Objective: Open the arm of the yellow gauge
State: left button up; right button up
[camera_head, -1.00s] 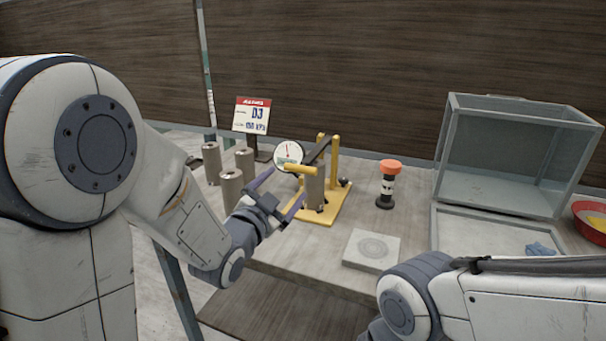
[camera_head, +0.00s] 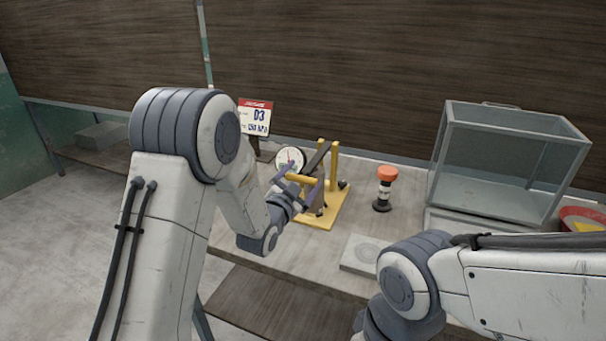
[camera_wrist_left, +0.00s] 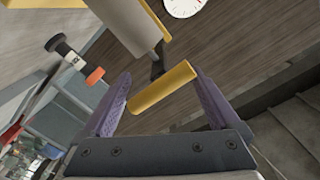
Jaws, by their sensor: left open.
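The yellow gauge stands on the table with a yellow base plate (camera_head: 325,217), two upright posts, a dark arm and a round white dial (camera_head: 291,159). Its yellow handle bar (camera_head: 299,178) sticks out at the front, and the bar also shows in the left wrist view (camera_wrist_left: 163,88). My left gripper (camera_head: 301,184) is open, with its purple fingers on either side of the bar. In the left wrist view the bar lies between the open fingertips (camera_wrist_left: 161,78), with gaps visible. A grey cylinder (camera_wrist_left: 127,22) shows above it. My right gripper is out of view.
A black post with an orange cap (camera_head: 386,188) stands right of the gauge. A square pale plate (camera_head: 362,254) lies in front, and a glass case (camera_head: 508,160) stands at the right. A sign reading D3 (camera_head: 257,117) is behind. My left arm hides the left tabletop.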

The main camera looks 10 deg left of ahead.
pick_arm(q)
jog(key=shift+w+d, duration=0.1)
jog(key=shift+w, duration=0.15)
